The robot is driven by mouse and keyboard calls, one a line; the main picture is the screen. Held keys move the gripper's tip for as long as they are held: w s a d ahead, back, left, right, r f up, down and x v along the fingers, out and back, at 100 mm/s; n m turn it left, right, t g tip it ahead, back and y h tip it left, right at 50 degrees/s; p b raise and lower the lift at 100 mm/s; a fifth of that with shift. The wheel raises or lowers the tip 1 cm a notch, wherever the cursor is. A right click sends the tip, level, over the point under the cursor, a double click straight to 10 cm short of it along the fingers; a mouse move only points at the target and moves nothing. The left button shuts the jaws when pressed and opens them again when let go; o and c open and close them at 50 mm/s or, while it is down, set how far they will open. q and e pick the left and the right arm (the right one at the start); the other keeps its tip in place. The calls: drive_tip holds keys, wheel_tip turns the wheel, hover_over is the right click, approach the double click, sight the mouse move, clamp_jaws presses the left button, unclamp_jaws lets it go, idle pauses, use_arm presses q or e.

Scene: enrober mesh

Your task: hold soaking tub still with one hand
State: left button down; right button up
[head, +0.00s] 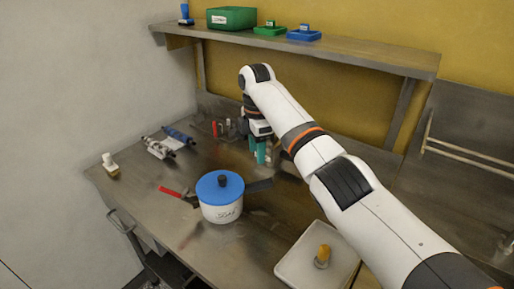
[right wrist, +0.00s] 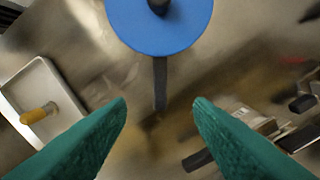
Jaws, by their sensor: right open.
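The soaking tub (head: 221,211) is a white round pot with dark lettering on its side. It stands upright on the steel table, covered by a blue lid (head: 213,190) with a black knob. My right gripper (head: 262,155), with teal fingers, is behind and to the right of the tub, apart from it. The tub's wall is hidden there under the lid. My left gripper is not in view.
A dark flat bar (head: 259,185) sticks out right of the tub; a red-handled tool (head: 172,192) lies left. A pale tray (head: 290,271) holding a yellow-topped piece is front right. Metal and blue fittings (head: 160,148) lie back left. A shelf (head: 340,52) runs above.

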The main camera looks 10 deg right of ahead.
sight(257, 184)
wheel_tip(257, 184, down, 12)
drive_tip(key=shift+r, duration=0.1)
idle(0.4)
clamp_jaws()
idle(0.7)
